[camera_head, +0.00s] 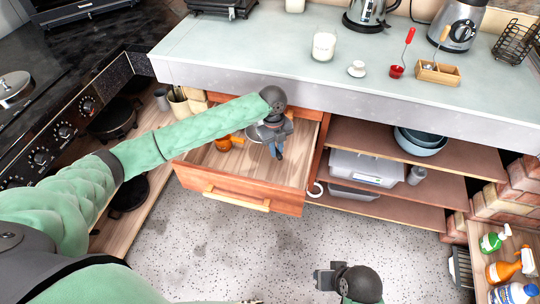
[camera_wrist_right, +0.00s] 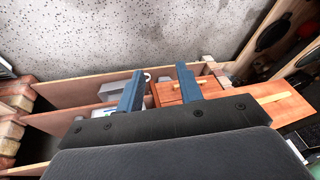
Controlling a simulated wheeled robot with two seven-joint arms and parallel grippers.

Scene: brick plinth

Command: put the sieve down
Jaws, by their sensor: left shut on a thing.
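My left gripper (camera_head: 277,152) reaches down into the open wooden drawer (camera_head: 290,173) and is shut on the sieve. Of the sieve, a greyish round part (camera_head: 254,133) seems to show just left of the gripper. The gripper hides most of it, and I cannot tell whether it touches the drawer floor. My right gripper (camera_head: 324,279) is low over the speckled floor, away from the drawer. In the right wrist view its two blue fingers (camera_wrist_right: 160,90) are apart with nothing held between them.
An orange item (camera_head: 222,143) lies in the drawer, left of my gripper. The countertop (camera_head: 240,45) above carries a candle glass (camera_head: 324,46), a small cup (camera_head: 357,69) and a wooden box (camera_head: 438,74). Open shelves (camera_head: 400,150) stand right of the drawer.

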